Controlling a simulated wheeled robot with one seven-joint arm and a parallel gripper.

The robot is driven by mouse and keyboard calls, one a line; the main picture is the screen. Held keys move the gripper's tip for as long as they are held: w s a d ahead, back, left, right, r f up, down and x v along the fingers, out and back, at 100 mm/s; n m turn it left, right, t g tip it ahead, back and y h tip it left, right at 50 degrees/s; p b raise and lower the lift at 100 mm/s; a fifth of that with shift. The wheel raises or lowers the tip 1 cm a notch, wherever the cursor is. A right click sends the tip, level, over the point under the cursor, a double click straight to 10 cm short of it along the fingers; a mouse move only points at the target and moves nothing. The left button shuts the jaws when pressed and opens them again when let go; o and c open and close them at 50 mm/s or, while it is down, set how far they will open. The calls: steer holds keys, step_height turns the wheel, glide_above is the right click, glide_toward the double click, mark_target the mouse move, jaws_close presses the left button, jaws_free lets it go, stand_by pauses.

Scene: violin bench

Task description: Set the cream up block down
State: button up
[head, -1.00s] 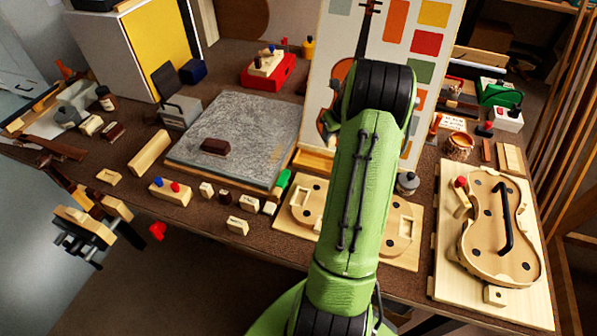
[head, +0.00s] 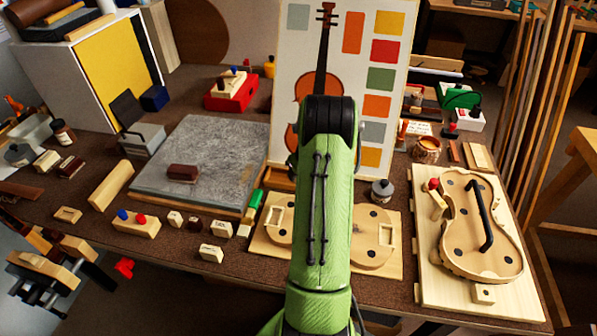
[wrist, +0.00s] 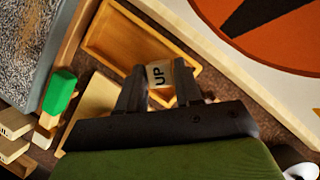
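The cream up block (wrist: 160,74) shows in the wrist view, with "UP" in dark letters on its face. My gripper (wrist: 160,84) has one dark finger on each side of it and looks shut on it. Behind the block is a shallow wooden tray (wrist: 118,38); the block overlaps its near right part. I cannot tell whether the block touches the tray or is held above it. In the head view my green arm hides the gripper and the block; only the left end of the tray (head: 280,179) shows.
A grey stone slab (head: 215,150) and a green-handled tool (head: 255,200) lie left of the tray. The violin poster (head: 395,20) stands behind it. A violin-shaped wooden form (head: 372,240) lies in front, and a grey pot (head: 382,190) stands to the right.

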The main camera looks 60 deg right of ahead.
steer(key=shift+o, duration=1.3)
